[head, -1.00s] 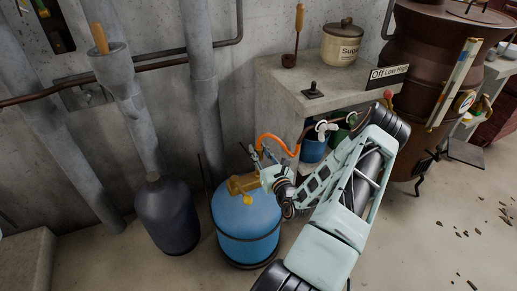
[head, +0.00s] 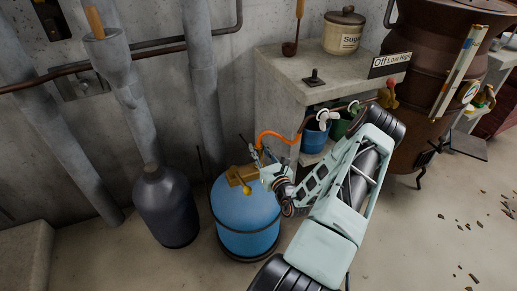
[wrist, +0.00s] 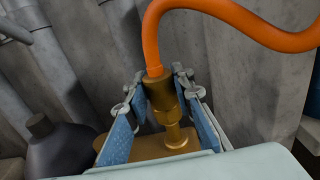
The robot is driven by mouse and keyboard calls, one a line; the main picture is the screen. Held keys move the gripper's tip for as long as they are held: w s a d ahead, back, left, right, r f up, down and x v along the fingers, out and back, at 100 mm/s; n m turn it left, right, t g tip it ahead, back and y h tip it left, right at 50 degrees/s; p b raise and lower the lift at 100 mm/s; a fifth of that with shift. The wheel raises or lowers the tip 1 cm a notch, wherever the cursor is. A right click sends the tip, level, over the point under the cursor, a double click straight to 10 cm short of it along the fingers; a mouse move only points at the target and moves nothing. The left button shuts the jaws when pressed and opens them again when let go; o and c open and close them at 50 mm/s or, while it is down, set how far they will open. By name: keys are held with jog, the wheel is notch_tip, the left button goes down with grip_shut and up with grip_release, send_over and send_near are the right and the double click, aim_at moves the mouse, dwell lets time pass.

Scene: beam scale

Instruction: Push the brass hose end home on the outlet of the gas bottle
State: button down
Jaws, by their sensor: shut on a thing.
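The blue gas bottle (head: 246,215) stands on the floor with a brass valve (head: 240,175) on top. The valve also shows in the wrist view (wrist: 140,148), low between my fingers. My gripper (wrist: 160,105) is shut on the brass hose end (wrist: 158,88), with a blue-padded finger on each side. The orange hose (wrist: 152,40) rises from the hose end and bends right. The hose end is at the valve, close to a brass round-headed part (wrist: 176,136). I cannot tell whether it is seated on the outlet, which is partly hidden. In the head view, my gripper (head: 262,165) is beside the valve.
A dark bottle (head: 166,208) stands left of the gas bottle, under a grey pipe. Pipes and a concrete wall (head: 130,60) are close behind. A concrete bench (head: 290,72) stands right, with a blue bucket (head: 313,140) beneath. Open floor lies in front.

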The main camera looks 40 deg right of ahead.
jog(key=shift+f+b, duration=1.2)
jog(key=shift+f, duration=0.8)
jog(key=c, duration=1.6)
grip_release()
jog(key=v, duration=1.2)
jog(key=shift+a, duration=0.1)
